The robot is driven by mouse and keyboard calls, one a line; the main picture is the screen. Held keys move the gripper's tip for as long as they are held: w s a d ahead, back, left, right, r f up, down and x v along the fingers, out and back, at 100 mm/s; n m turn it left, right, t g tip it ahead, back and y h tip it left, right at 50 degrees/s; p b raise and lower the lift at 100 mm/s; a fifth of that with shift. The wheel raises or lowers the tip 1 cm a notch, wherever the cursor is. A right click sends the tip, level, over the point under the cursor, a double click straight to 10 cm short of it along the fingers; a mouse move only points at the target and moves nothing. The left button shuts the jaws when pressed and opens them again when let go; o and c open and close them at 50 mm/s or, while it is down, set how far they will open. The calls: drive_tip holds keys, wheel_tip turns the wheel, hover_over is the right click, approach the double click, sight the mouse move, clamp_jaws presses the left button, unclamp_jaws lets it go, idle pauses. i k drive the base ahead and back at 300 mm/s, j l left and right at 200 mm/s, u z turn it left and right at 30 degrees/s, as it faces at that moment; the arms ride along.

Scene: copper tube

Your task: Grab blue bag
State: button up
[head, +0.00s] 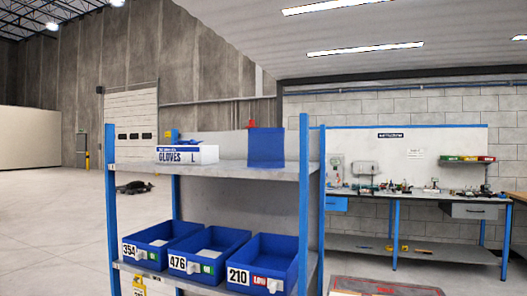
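A blue bag (266,148) stands upright on the top shelf of a grey rack with blue posts, at the right half of the shelf. It looks like a flat, dark blue rectangle facing me. A small red item (252,124) shows just behind its upper left edge and is mostly hidden. My gripper is not in view.
A white gloves box (187,154) sits on the same top shelf (225,171), left of the bag with a gap between. Blue bins (266,262) fill the lower shelf. A workbench (420,197) with small items stands behind right. A dark object (133,187) lies on the open floor at left.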

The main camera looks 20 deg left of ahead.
sight(266, 147)
drive_tip(key=i+j, duration=0.4)
drive_tip(key=j, duration=0.15)
drive_tip(key=i+j, duration=0.35)
drive_tip(key=j, duration=0.25)
drive_tip(key=i+j, duration=0.4)
drive_tip(key=j, duration=0.15)
drive_tip(key=k+u, duration=0.05)
